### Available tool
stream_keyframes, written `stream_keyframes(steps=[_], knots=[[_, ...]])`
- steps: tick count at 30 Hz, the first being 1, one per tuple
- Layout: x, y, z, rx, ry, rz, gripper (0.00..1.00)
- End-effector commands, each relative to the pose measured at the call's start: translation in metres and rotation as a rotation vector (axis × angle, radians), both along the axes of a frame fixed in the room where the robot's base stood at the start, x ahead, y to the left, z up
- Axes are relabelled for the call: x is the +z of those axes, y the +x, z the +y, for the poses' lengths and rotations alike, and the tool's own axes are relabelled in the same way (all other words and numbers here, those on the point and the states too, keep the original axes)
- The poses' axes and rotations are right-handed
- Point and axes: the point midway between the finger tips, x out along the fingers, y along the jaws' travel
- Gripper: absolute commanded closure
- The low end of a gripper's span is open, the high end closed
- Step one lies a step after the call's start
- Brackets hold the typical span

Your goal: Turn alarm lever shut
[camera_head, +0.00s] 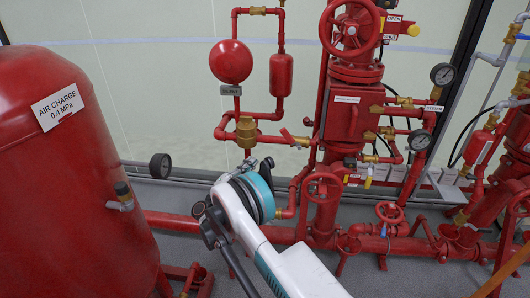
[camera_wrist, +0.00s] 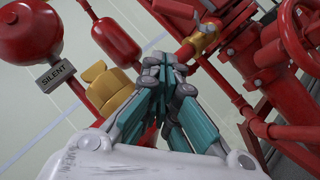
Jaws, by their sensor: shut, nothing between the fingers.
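My gripper (camera_wrist: 166,68) is shut and empty in the wrist view, its teal and grey fingers together. A small brass valve (camera_wrist: 205,42) with a short red lever (camera_wrist: 185,52) sits just beyond and right of the fingertips; I cannot tell whether they touch. In the head view the red lever (camera_head: 293,137) slants up to the left from its brass fitting (camera_head: 309,141), beside the main red valve body (camera_head: 342,112). No label on this lever is readable. The fingers are mostly hidden behind my white and teal arm in the head view.
A red bell marked SILENT (camera_head: 231,62) and a larger brass fitting (camera_head: 246,131) stand left of the lever. A red handwheel (camera_head: 348,28) tops the main valve. The large air tank (camera_head: 70,170) fills the left. Pipes and gauges crowd the right.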

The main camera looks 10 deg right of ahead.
Motion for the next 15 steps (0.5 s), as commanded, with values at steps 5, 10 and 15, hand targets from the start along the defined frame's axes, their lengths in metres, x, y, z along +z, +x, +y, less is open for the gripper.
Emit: stream_keyframes(steps=[5, 10, 15], knots=[[0.011, 0.015, -0.025, -0.004, 0.001, 0.0, 1.0], [0.025, 0.032, -0.051, -0.004, 0.0, 0.0, 1.0], [0.039, 0.045, -0.074, -0.002, 0.0, 0.001, 1.0]])
